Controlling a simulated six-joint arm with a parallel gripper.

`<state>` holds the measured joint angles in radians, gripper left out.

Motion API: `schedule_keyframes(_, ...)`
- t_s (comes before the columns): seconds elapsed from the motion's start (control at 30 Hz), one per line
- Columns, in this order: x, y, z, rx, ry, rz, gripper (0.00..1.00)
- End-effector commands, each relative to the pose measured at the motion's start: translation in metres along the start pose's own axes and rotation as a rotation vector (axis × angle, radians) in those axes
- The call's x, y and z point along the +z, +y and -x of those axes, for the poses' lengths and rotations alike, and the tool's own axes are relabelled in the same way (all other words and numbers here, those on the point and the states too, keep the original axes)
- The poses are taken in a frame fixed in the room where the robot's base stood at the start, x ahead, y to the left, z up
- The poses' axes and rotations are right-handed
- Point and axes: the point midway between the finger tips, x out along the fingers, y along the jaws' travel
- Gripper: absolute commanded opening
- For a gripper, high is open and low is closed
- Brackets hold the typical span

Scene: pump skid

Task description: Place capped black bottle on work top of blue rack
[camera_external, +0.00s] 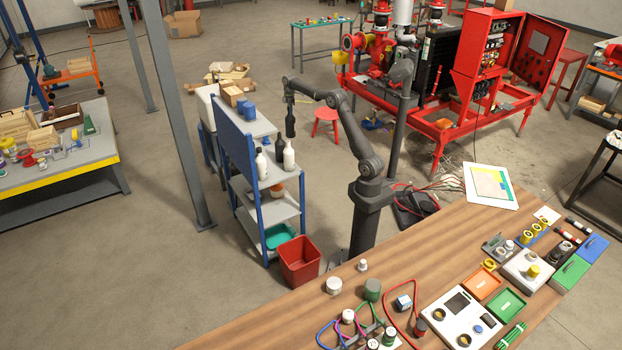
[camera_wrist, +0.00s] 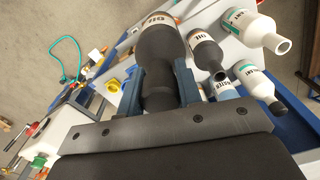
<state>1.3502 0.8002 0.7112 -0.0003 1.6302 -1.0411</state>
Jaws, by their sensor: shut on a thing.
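My gripper (camera_external: 290,100) is shut on a black bottle (camera_external: 290,124), which hangs roughly upright below it, near the right side of the blue rack (camera_external: 238,150). In the wrist view my gripper (camera_wrist: 158,78) has its two fingers on either side of the neck of the black bottle (camera_wrist: 165,40), which carries a pale label with dark letters. Whether it touches any surface I cannot tell. A second black bottle (camera_external: 280,148) stands on the rack between two white bottles (camera_external: 262,165) (camera_external: 289,156); it also shows in the wrist view (camera_wrist: 205,50).
Cardboard boxes (camera_external: 233,96) and blue items (camera_external: 249,108) occupy the rack's far upper end. A red bin (camera_external: 299,260) stands in front of the rack. A grey post (camera_external: 180,120) rises to its left. A wooden bench (camera_external: 260,325) with several items lies in the foreground.

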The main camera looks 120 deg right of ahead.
Motion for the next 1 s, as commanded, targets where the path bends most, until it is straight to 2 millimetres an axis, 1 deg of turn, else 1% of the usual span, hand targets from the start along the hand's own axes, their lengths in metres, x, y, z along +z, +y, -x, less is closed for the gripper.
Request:
schedule_keyframes(0.13,-0.005,0.005,-0.005,0.002,0.001,0.107,0.0)
schedule_keyframes(0.27,-0.01,0.006,-0.009,0.001,0.001,0.148,0.0)
schedule_keyframes(0.37,-0.02,0.004,-0.015,0.0,0.0,0.157,0.0)
schedule_keyframes(0.57,-0.053,-0.001,-0.036,-0.001,0.0,0.156,0.0)
schedule_keyframes(0.8,-0.1,-0.009,-0.064,0.001,0.0,0.155,0.0)
schedule_keyframes(0.9,-0.114,-0.011,-0.072,0.001,0.001,0.154,0.0)
schedule_keyframes(1.0,-0.12,-0.012,-0.076,0.002,0.001,0.153,0.0)
